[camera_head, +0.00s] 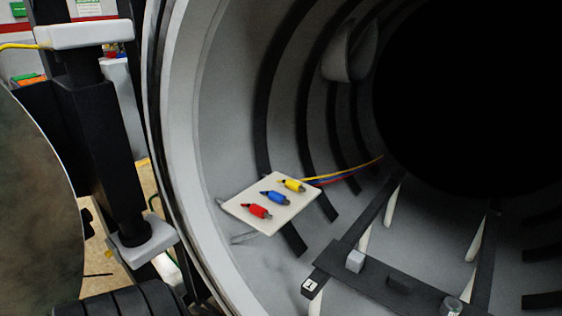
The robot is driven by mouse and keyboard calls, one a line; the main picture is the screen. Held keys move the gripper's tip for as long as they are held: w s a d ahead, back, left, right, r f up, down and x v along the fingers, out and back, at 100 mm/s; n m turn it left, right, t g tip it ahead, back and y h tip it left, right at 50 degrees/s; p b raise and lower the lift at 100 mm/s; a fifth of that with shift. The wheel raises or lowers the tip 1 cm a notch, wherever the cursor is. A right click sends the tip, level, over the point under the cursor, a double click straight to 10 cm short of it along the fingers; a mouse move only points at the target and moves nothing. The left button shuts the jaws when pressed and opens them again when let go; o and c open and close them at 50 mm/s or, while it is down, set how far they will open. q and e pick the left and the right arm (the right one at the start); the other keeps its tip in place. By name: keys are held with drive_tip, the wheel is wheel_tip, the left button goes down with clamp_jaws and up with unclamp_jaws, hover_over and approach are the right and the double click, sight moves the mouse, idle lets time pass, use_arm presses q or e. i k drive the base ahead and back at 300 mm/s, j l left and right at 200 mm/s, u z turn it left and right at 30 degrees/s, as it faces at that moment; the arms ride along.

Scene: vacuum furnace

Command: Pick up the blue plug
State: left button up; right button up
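The blue plug (276,198) lies on a small white panel (290,217) fixed to the inner left wall of the furnace chamber. It sits between a yellow plug (293,186) above it and a red plug (258,212) below it. Yellow, red and blue wires run from the panel toward the back of the chamber. Neither gripper shows in the head view.
The round chamber wall (200,150) surrounds the panel, with dark ribs inside. A dark rack (385,280) at the lower right carries a light grey block (355,261) and a small clear cylinder (451,307). A black hinge post (100,140) stands at the left.

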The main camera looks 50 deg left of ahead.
sight(279, 198)
drive_tip(key=u, duration=1.6)
drive_tip(key=z, duration=2.1)
drive_tip(key=u, duration=2.05)
